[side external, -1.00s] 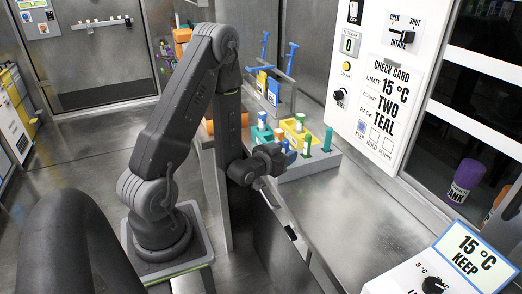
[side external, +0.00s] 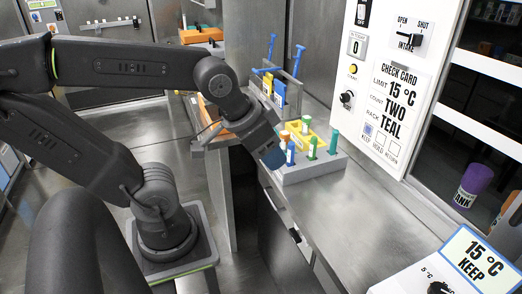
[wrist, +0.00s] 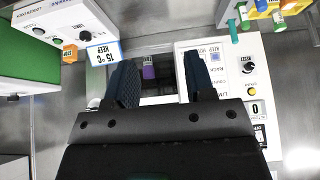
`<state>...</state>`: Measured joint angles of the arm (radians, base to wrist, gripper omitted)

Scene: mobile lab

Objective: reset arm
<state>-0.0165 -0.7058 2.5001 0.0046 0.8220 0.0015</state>
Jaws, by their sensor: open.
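My gripper (wrist: 162,82) is open in the wrist view, with two dark blue textured fingers wide apart and nothing between them. In the side external view my arm is folded back to the left, its forearm nearly level. One blue fingertip (side external: 273,157) shows in front of the left side of the grey rack block; I cannot tell from this view whether they touch. The other finger is not clear there.
The grey rack block (side external: 310,172) holds several coloured tubes on the steel counter (side external: 345,215). The check card panel (side external: 398,95) stands behind it, and a 15 °C KEEP sign (side external: 470,256) at front right. The counter between is clear.

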